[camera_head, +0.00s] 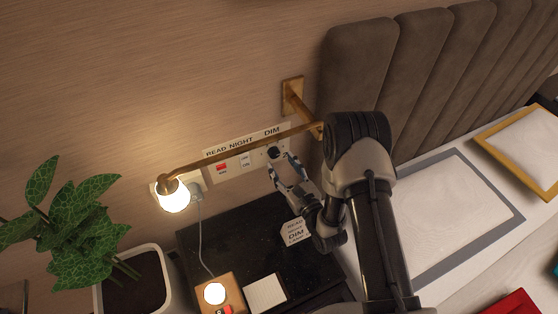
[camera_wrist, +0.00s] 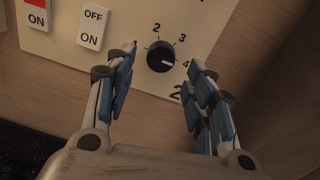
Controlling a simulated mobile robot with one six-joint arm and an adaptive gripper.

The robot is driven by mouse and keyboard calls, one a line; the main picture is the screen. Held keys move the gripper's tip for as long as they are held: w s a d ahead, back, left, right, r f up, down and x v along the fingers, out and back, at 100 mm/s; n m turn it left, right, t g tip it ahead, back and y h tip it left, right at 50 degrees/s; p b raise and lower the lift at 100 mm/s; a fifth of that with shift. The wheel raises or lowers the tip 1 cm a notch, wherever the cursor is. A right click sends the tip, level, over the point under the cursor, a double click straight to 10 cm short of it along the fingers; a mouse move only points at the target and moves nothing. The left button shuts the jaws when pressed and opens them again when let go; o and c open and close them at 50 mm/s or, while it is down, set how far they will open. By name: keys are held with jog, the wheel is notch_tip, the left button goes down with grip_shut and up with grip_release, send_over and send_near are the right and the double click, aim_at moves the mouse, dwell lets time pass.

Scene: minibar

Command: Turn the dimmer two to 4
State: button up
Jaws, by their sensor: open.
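The dimmer knob (camera_wrist: 161,56) is small, round and black on a cream panel, with marks from 1 to 4 around it and a larger "2" below. Its pale pointer line points right, close to the 4. My gripper (camera_wrist: 162,67) is open, with one finger left of the knob and one right of it in the wrist view. I see gaps between fingers and knob; how near the tips are to the panel is unclear. In the head view my gripper (camera_head: 284,168) is at the DIM end of the wall panel (camera_head: 228,171), partly hiding it.
A red switch (camera_wrist: 35,15) and a white switch (camera_wrist: 92,27) sit left of the knob. A brass lamp arm (camera_head: 240,146) crosses in front of the panel. A black bedside table (camera_head: 225,240) is below, with a card and wooden block. A plant (camera_head: 70,225) stands left.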

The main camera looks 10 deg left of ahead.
jog(key=v, duration=0.9)
